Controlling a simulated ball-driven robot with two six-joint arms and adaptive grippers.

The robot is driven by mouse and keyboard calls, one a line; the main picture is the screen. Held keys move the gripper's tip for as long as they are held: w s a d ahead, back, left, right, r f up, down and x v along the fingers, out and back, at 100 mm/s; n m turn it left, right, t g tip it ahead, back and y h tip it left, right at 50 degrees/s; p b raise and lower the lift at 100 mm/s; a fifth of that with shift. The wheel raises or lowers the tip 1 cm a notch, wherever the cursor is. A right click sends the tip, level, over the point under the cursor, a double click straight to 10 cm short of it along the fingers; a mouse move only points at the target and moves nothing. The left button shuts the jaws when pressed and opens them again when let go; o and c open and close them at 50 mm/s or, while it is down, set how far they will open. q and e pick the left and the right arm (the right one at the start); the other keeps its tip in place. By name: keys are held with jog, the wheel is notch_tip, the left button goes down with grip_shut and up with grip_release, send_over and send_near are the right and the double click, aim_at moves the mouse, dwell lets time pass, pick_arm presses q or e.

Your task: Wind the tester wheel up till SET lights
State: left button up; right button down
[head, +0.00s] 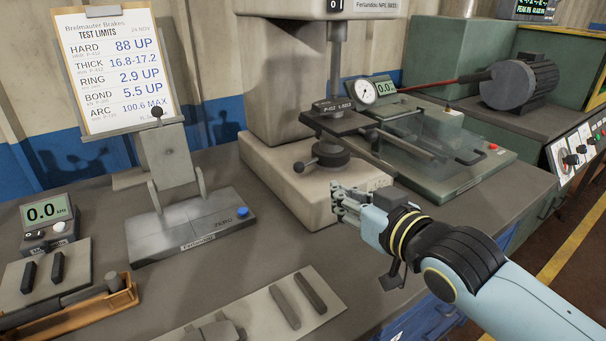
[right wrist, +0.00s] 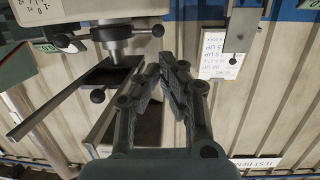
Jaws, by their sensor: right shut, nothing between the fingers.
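The tester (head: 290,150) is a beige machine standing at the back middle of the bench. Its dark wheel (head: 325,155), with black ball knobs, sits low on the screw below a dark plate (head: 340,124). The wheel also shows at upper left in the right wrist view (right wrist: 115,33). My right gripper (head: 338,200) is shut and empty, in front of the tester's base, below and to the right of the wheel and apart from it. Its fingertips show in the right wrist view (right wrist: 172,62). No lit SET lamp can be made out; the tester's top is cut off. My left gripper is out of view.
A limits sheet (head: 116,65) stands behind a grey ZERO fixture (head: 190,228) at left. A small meter (head: 46,215) reads 0.0. A green rig with a dial gauge (head: 362,92) stands right of the tester. A pale plate (head: 255,318) lies at the front.

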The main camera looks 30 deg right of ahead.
aim_at(299, 170)
jog(key=w, duration=0.3)
jog(key=w+f, duration=0.1)
jog(key=w, duration=0.3)
jog(key=w+f+b, duration=0.1)
jog(key=w, duration=0.3)
jog(key=shift+a, duration=0.25)
jog(key=shift+w+f, duration=0.2)
jog(key=shift+w, duration=0.55)
